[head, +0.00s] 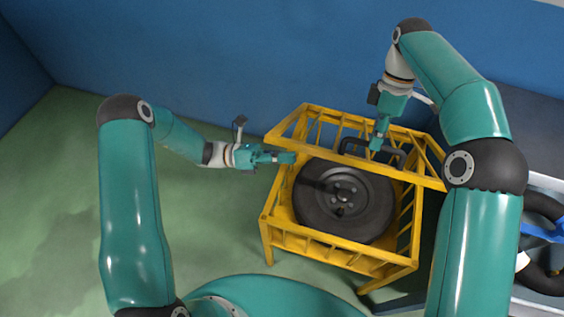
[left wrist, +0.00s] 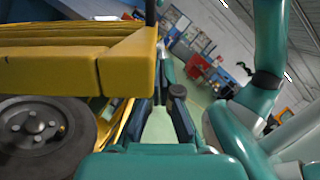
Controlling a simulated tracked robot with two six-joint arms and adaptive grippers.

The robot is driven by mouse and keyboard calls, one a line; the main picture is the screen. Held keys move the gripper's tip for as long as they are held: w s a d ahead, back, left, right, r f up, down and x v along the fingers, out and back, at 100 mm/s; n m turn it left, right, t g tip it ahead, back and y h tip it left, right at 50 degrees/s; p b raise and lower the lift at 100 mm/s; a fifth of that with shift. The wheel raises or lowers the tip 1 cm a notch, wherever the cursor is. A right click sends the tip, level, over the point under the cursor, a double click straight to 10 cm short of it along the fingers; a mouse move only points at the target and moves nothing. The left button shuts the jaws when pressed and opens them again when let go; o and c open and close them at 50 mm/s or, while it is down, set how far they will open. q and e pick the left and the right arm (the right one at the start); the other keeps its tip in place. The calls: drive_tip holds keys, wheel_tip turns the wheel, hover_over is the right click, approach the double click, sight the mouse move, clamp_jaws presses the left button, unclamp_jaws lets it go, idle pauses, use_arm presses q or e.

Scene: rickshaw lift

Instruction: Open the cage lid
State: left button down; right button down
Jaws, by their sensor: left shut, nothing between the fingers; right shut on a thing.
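The yellow cage (head: 340,246) stands on the floor with a black wheel (head: 343,222) inside. Its barred lid (head: 340,158) appears raised and tilted toward the back, leaving the wheel uncovered in front. My right gripper (head: 376,146) is shut on the dark lid handle (head: 350,144), behind the lid's front bar. My left gripper (head: 294,157) is shut and empty beside the lid's left front corner; I cannot tell whether it touches. In the left wrist view its fingers (left wrist: 170,80) lie just right of the yellow lid bar (left wrist: 60,72), with the wheel (left wrist: 40,130) below the bar.
A blue wall (head: 230,60) stands close behind the cage. The green floor (head: 60,190) at left is clear. At right, a grey bench (head: 545,183) holds black curved parts and a blue piece (head: 545,233), close to my right arm.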

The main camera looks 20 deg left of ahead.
sight(288, 144)
use_arm(q)
drive_tip(key=shift+w, duration=0.1)
use_arm(e)
drive_tip(key=shift+w+d+f, duration=0.1)
drive_tip(key=shift+w+f, duration=0.2)
drive_tip(key=shift+w, duration=0.05)
use_arm(q)
drive_tip(key=shift+w+r, duration=0.95)
drive_tip(key=shift+r, duration=0.3)
use_arm(e)
drive_tip(key=shift+f, duration=0.1)
use_arm(q)
drive_tip(key=shift+w, duration=0.2)
use_arm(e)
drive_tip(key=c, duration=1.4)
unclamp_jaws()
drive_tip(key=shift+w+f, duration=0.1)
use_arm(q)
drive_tip(key=shift+w+f, duration=0.15)
drive_tip(key=shift+w, duration=0.05)
use_arm(e)
drive_tip(key=shift+o, duration=1.3)
drive_tip(key=shift+w, duration=0.2)
use_arm(q)
drive_tip(key=shift+s, duration=0.15)
use_arm(e)
drive_tip(key=shift+s, duration=0.1)
drive_tip(key=shift+r, duration=0.2)
